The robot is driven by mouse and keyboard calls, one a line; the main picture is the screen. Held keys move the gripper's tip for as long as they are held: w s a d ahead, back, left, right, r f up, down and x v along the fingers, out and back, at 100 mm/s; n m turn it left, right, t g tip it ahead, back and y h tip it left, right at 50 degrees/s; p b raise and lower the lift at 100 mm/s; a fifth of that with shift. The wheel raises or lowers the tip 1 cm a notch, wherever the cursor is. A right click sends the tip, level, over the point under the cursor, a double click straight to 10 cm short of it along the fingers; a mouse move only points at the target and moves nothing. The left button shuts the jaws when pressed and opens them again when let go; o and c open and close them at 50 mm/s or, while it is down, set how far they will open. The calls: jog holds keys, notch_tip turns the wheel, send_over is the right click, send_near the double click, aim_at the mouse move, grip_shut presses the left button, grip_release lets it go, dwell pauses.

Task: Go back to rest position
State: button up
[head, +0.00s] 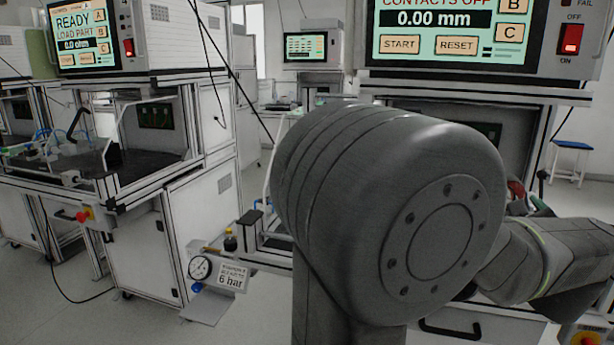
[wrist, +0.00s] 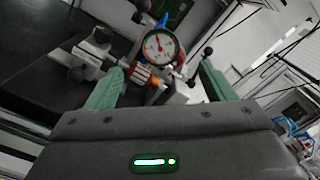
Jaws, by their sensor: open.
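My gripper (wrist: 162,82) shows in the wrist view with its two green fingers wide apart. A round dial gauge (wrist: 160,46) with a white face shows beyond the fingers, between them in the picture. An orange-red part (wrist: 146,76) sits just below the gauge, by metal clamp pieces (wrist: 92,48). I see nothing clearly held between the fingers; whether they touch the fixture cannot be told. In the head view my large grey arm joint covers the middle, and my gripper is hidden.
The right test station (head: 455,85) stands behind my arm, its screen reading 0.00 mm. Another station (head: 165,150) at left reads READY LOAD PART. A pressure gauge (head: 200,267) with a 6 bar sign is low centre. A blue stool (head: 571,146) stands far right. Open floor lies lower left.

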jog(key=x, duration=1.1)
jog(key=shift+w, duration=0.15)
jog(key=shift+s+r+m+p, duration=0.25)
jog(key=shift+m+p, duration=0.45)
jog(key=shift+p, duration=0.45)
jog(key=m+p, duration=0.4)
jog(key=p, duration=0.2)
jog(key=shift+p, duration=0.4)
jog(key=m+p, duration=0.4)
jog(key=p, duration=0.2)
jog(key=shift+d, duration=0.1)
jog(key=b+v, duration=0.1)
jog(key=v, duration=1)
jog(key=shift+s+f, duration=0.2)
jog(key=shift+s, duration=0.1)
jog(key=shift+a, duration=0.2)
